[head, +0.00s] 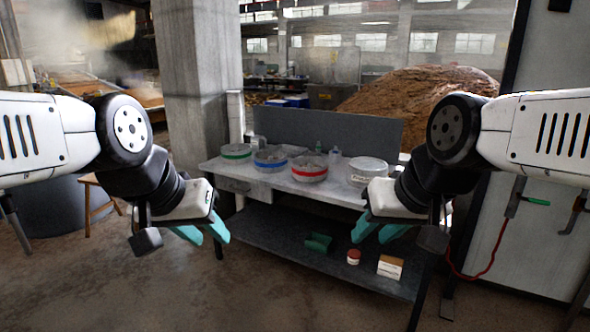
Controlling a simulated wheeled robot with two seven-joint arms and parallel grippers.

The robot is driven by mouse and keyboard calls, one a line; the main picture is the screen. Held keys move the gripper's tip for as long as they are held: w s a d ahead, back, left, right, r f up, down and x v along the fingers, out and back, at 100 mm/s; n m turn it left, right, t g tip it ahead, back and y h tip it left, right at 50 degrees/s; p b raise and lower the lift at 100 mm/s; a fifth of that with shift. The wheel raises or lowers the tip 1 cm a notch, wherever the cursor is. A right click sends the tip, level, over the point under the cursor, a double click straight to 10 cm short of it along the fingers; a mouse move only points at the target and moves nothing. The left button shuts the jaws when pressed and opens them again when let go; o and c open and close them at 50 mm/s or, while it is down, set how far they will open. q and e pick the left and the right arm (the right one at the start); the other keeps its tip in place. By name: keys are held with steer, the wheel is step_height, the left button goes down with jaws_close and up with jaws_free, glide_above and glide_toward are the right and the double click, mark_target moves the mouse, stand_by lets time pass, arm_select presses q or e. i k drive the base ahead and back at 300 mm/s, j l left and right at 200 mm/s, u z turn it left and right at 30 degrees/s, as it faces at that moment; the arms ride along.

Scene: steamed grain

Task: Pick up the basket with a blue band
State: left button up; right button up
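The round basket with a blue band (270,164) stands upright on the table, between a basket with a green band (237,155) and a basket with a red band (309,174). My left gripper (204,236) is in front of the table's left end, lower than the tabletop and apart from the basket. Its teal fingers are spread, with nothing between them. My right gripper (377,236) is in front of the table's right part, also open and empty, well to the right of the blue-banded basket.
The grey table (330,191) also carries a pale round container (367,176) and small bottles (335,156). A back panel (340,130) rises behind. The lower shelf (285,235) holds a red-lidded jar (353,257) and a box (390,267). A concrete pillar (195,80) stands at left.

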mark_target(267, 161)
steer(key=i+u, duration=0.1)
steer(key=i, duration=0.45)
steer(key=i+u, duration=0.15)
steer(key=i, duration=0.4)
steer(key=i+l+u, duration=0.1)
steer(key=i, duration=0.4)
steer(key=i+l+u, duration=0.15)
steer(key=i, duration=0.4)
steer(key=i+l+u, duration=0.1)
steer(key=i, duration=0.45)
steer(key=i+l+u, duration=0.15)
steer(key=i+l, duration=0.2)
steer(key=i, duration=0.15)
